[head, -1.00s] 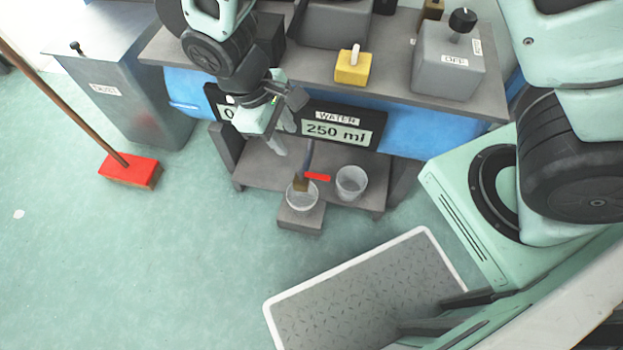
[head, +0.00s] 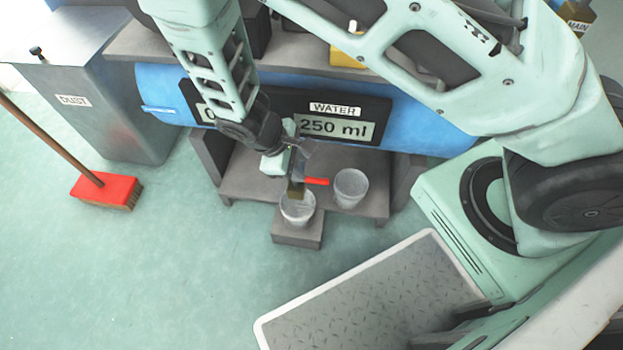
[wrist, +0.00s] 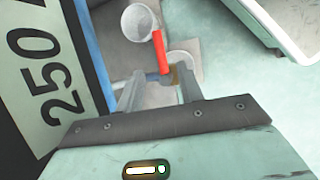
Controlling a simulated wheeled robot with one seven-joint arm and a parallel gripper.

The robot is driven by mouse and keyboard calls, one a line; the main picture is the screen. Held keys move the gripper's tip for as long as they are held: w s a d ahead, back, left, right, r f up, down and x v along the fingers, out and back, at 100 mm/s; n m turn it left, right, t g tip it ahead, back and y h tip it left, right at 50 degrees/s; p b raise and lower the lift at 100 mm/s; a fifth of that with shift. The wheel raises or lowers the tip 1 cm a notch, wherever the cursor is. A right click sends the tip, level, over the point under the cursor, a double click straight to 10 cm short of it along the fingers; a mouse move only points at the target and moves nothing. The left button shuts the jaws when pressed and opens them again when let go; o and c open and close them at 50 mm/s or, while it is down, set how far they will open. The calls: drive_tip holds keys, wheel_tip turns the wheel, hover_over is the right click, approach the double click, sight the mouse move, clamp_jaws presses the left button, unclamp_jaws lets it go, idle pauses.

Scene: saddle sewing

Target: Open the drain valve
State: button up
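The drain valve is a brass body (head: 296,192) on a pipe below the blue tank, with a red lever handle (head: 317,182) sticking out to the right in the head view. A clear cup (head: 297,209) stands under the outlet. My gripper (head: 303,160) is just above the valve, pointing down. In the wrist view my gripper (wrist: 159,72) has its fingers apart, with the valve pipe and brass body (wrist: 172,75) seen between the fingertips. The red handle (wrist: 160,52) extends beyond them. I cannot tell whether a finger touches the valve.
A second clear cup (head: 350,188) stands right of the valve on the grey shelf (head: 245,185). The blue tank (head: 420,128) bears a "WATER 250 ml" display (head: 335,127) close to my gripper. A red broom (head: 107,190) and a dust bin (head: 110,110) are at the left.

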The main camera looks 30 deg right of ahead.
sight(315, 180)
drive_tip(key=b+x, duration=0.2)
drive_tip(key=x, duration=0.5)
drive_tip(key=shift+f, duration=0.1)
clamp_jaws()
